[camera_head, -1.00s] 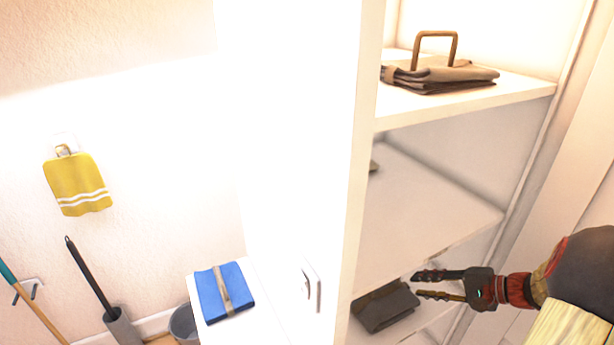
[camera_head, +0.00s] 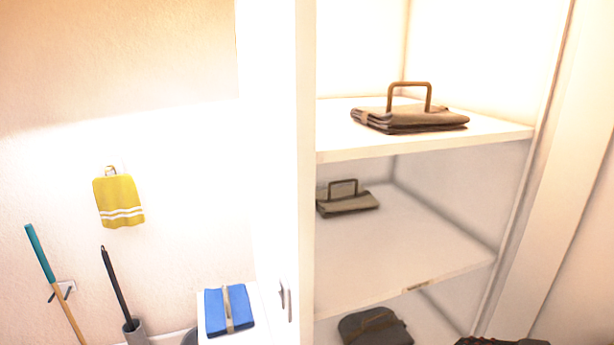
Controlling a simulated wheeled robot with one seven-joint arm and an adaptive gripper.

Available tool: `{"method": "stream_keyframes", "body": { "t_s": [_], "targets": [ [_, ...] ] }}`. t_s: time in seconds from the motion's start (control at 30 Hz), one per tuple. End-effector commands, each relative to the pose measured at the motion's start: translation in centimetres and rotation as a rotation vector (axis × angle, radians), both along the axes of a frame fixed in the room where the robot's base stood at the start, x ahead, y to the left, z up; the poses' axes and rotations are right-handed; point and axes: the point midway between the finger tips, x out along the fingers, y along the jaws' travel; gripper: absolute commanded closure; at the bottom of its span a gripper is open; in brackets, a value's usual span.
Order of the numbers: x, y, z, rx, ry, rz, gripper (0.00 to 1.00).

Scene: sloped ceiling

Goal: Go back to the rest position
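A dark part of my arm or gripper (camera_head: 500,341) just shows at the bottom edge of the head view, right of centre. Its fingers cannot be made out, and most of the arm is below the frame. The white shelf unit (camera_head: 424,148) stands above and behind it. A folded brown-grey bundle with a tan handle (camera_head: 415,119) lies on the upper shelf. A smaller grey-green bundle with a handle (camera_head: 346,203) lies on the middle shelf. A dark folded bundle (camera_head: 375,328) lies on the lowest visible shelf, left of my arm and apart from it.
A blue folded cloth with a band (camera_head: 229,311) lies on a white surface at the lower left. A yellow towel (camera_head: 119,202) hangs on the wall. A teal-ended stick (camera_head: 41,253) and a black-handled brush (camera_head: 114,281) stand by the wall. The middle shelf front is clear.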

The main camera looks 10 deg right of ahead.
Motion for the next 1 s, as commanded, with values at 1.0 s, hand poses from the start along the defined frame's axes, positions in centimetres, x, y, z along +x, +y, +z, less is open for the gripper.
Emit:
{"method": "stream_keyframes", "body": {
  "t_s": [1.0],
  "targets": [
    [-10.1,10.0,-1.3,-0.354,0.545,0.223,0.74]
  ]
}}
